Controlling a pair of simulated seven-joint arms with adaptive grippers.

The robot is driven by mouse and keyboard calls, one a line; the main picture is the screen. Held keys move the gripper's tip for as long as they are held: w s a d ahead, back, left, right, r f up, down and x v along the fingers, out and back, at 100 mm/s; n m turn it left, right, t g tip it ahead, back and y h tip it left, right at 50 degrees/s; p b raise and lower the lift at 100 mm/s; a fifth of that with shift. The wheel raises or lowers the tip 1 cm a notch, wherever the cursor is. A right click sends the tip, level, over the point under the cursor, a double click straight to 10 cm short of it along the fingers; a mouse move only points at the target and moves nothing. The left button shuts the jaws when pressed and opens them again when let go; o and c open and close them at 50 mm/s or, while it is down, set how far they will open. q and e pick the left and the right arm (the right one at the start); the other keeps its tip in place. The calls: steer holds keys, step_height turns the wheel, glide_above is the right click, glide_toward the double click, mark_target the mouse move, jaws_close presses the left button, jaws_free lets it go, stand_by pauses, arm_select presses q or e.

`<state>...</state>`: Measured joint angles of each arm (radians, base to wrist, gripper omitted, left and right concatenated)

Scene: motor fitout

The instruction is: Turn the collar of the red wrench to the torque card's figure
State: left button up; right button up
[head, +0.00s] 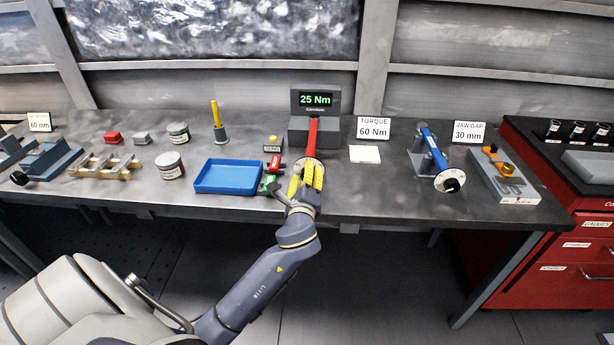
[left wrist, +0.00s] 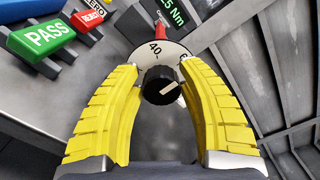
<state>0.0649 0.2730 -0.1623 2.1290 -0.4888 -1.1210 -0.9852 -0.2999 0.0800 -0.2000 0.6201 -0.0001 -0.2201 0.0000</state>
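The red wrench (head: 312,135) rests at the tester (head: 312,117), whose display reads 25 Nm. Its white dial with a black collar knob also shows in the left wrist view (left wrist: 161,86). The number 40 is readable on the dial; another figure is partly hidden by a finger. The knob's white mark points up and right. My left gripper (left wrist: 160,66) has its yellow fingers either side of the knob, with small gaps seeming to remain. In the head view the gripper (head: 306,176) hides most of the dial. The torque card (head: 373,128) reads 60 Nm. My right gripper is out of view.
Green PASS (left wrist: 45,36) and red REJECT (left wrist: 90,15) buttons sit close left of the gripper. A blue tray (head: 228,190) stands further left. A blue wrench (head: 433,150) with its own dial rests on a stand at right, beside a 30 mm jaw gap card (head: 468,132).

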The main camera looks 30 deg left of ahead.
arm_select(q)
steer(key=o, duration=0.4)
steer(key=shift+d, duration=0.1)
steer(key=shift+o, duration=0.2)
steer(key=v, duration=1.2)
